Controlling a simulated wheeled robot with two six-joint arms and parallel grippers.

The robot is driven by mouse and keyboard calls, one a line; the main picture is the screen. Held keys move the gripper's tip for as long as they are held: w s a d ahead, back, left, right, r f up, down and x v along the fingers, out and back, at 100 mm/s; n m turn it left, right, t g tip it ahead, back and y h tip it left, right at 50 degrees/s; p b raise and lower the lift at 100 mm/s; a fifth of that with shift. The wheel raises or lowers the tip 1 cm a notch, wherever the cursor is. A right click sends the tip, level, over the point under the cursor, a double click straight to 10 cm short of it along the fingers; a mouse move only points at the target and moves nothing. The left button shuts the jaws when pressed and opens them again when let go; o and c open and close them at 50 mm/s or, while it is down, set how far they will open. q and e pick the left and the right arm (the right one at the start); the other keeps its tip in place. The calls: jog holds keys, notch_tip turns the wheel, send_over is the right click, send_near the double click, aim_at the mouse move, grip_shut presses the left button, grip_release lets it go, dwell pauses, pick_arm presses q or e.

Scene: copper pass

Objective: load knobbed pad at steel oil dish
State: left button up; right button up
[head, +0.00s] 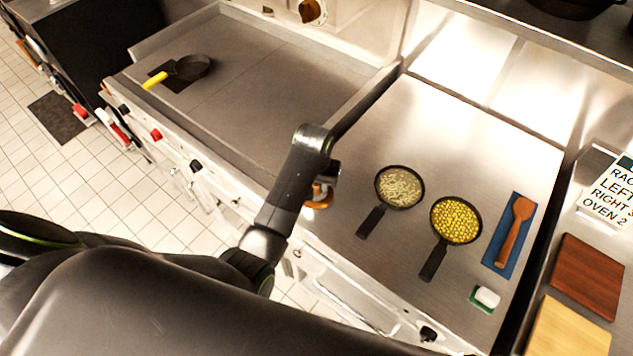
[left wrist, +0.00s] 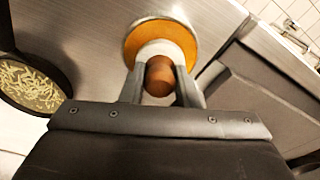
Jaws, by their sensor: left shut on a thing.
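My left gripper (head: 323,186) is at the front left edge of the steel counter, partly hidden by its own arm. In the left wrist view its two fingers (left wrist: 160,80) are shut on the brown knob (left wrist: 159,77) of the pad. The pale pad (left wrist: 158,49) shows just beyond the knob. Past it is the round steel oil dish (left wrist: 141,20) with amber oil inside. The pad overlaps the dish in this view; I cannot tell whether it touches the oil. In the head view the dish (head: 320,203) shows only as a small amber piece. My right gripper is not in view.
Two black pans, one with pale strips (head: 401,187) and one with yellow kernels (head: 456,221), stand right of the gripper. A wooden spoon (head: 517,225) lies on a blue mat. A yellow-handled pan (head: 190,68) sits on the griddle. A white-and-green block (head: 486,298) is near the front.

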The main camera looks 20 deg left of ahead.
pick_arm(q)
jog(key=shift+f, duration=0.3)
jog(key=shift+s+f, duration=0.1)
dwell(1.4)
jog(key=shift+r, duration=3.55)
